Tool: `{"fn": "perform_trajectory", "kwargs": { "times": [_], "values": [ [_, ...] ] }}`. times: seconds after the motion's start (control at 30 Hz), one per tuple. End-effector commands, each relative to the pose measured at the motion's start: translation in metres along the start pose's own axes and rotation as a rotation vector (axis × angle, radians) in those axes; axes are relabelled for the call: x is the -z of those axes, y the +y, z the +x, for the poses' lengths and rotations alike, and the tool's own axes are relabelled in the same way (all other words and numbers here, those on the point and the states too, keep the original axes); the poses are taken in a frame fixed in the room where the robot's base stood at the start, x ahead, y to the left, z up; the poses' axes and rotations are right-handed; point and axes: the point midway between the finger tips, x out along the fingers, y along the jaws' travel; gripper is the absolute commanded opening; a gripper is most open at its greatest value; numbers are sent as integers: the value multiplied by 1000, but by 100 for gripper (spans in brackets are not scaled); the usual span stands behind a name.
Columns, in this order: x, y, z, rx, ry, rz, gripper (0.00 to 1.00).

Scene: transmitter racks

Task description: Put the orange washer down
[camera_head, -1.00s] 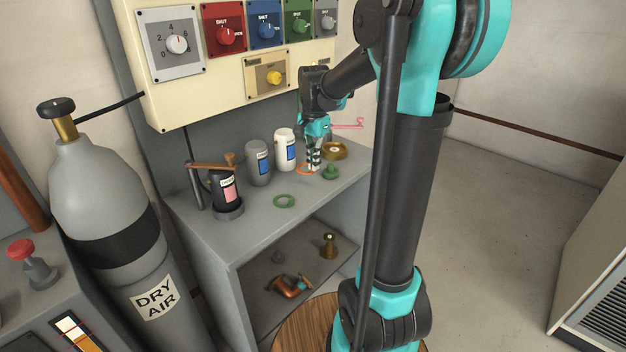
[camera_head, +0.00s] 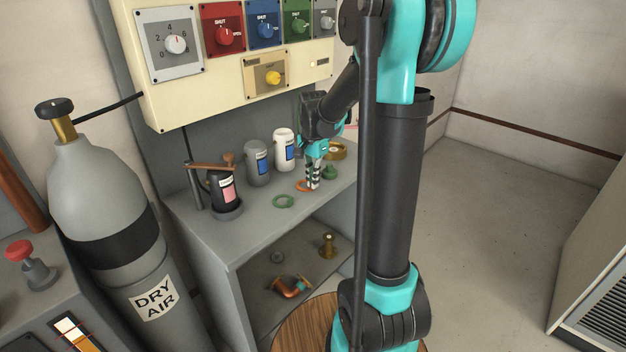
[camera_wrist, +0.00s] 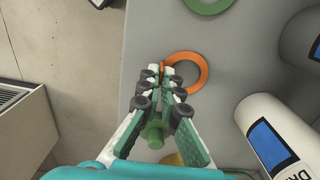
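The orange washer (camera_head: 301,186) is a flat ring at the tips of my gripper (camera_head: 313,186), low over the grey bench top (camera_head: 245,228). In the wrist view the washer (camera_wrist: 204,72) appears flat, with its left rim between the two fingertips of my gripper (camera_wrist: 163,72). The fingers are close together at the tips and look shut on that rim. I cannot tell whether the washer touches the bench.
A green ring (camera_head: 284,201) lies to the left on the bench. White (camera_head: 285,150), grey (camera_head: 257,163) and black (camera_head: 222,190) bottles stand behind and left. A green knobbed part (camera_head: 330,173) and a brass disc (camera_head: 336,152) are close on the right. The lower shelf holds fittings.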

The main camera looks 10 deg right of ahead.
Motion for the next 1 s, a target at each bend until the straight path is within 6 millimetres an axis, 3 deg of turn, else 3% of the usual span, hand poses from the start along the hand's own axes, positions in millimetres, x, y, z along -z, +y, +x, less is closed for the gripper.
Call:
{"fn": "perform_trajectory", "kwargs": {
  "times": [0.17, 0.57, 1.0],
  "values": [
    [0, 0, 0, 0, 0, 0, 26],
    [0, 0, -7, 0, 0, 0, 26],
    [0, 0, -86, 0, 0, 0, 26]
  ]
}}
